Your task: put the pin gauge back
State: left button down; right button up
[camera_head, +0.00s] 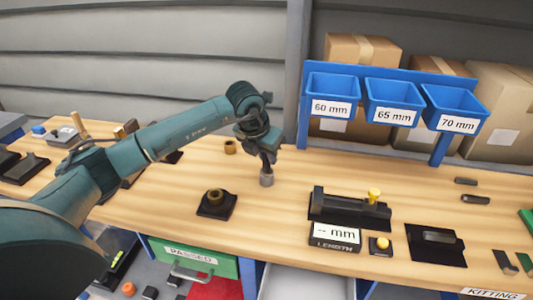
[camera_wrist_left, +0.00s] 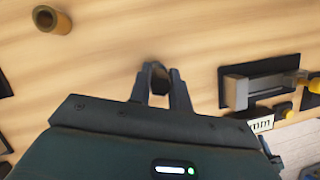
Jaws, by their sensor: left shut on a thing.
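My left gripper (camera_head: 267,160) points down over the middle of the bench and is shut on a small grey cylindrical piece, which looks like the pin gauge (camera_head: 267,180). In the left wrist view the pin gauge (camera_wrist_left: 158,78) shows between the fingertips (camera_wrist_left: 160,85), its lower part partly hidden by them. In the head view it is close to the bench top; I cannot tell whether it touches. A black square base (camera_head: 207,210) with a brass ring on it lies to the left and nearer. My right gripper is not in view.
A loose brass bushing (camera_head: 230,147) stands behind left; it also shows in the left wrist view (camera_wrist_left: 52,20). A black length fixture (camera_head: 335,205) with a yellow knob and a display (camera_head: 333,237) is to the right. Blue bins (camera_head: 394,97) hang behind. Bench around the gripper is clear.

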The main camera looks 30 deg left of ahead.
pick_arm(q)
jog(key=c, duration=1.3)
grip_release()
jog(key=shift+f, duration=0.1)
jog(key=shift+r, duration=0.3)
jog(key=b+v, duration=0.1)
jog(key=v, duration=1)
jog(key=shift+s+r, duration=0.15)
jog(key=shift+r, duration=0.25)
